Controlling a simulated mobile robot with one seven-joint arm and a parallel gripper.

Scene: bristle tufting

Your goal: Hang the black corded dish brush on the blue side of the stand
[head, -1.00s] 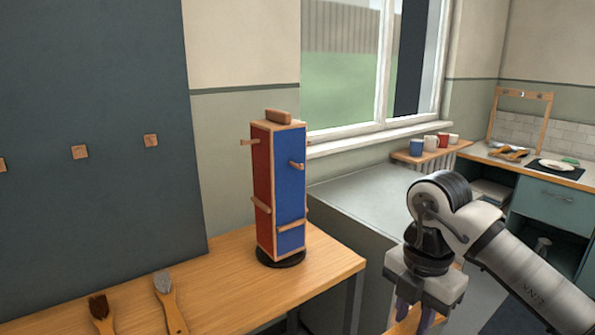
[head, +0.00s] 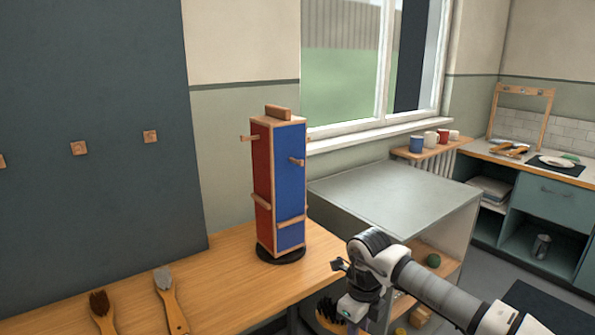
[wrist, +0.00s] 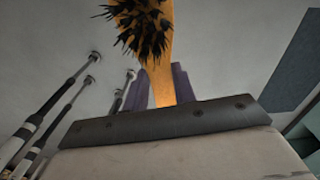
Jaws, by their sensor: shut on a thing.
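The stand (head: 265,190) is a tall upright block on a round black base on the wooden table. Its blue side (head: 290,185) faces right and has a wooden peg (head: 297,161) near the top and a strip lower down. Its red side faces left. My gripper (head: 366,326) is low at the bottom edge, right of the stand and below table height, apart from it. In the wrist view its purple fingers (wrist: 180,84) are shut on the wooden handle of the black-bristled brush (wrist: 148,28). The brush's bristles (head: 328,313) also show in the head view. I cannot make out its cord.
A brush with dark bristles (head: 100,303) and one with grey bristles (head: 165,280) lie on the table (head: 225,265). A dark board (head: 90,200) with pegs stands at left. A grey-topped cabinet (head: 400,195) is behind my arm. Mugs stand on a shelf by the window.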

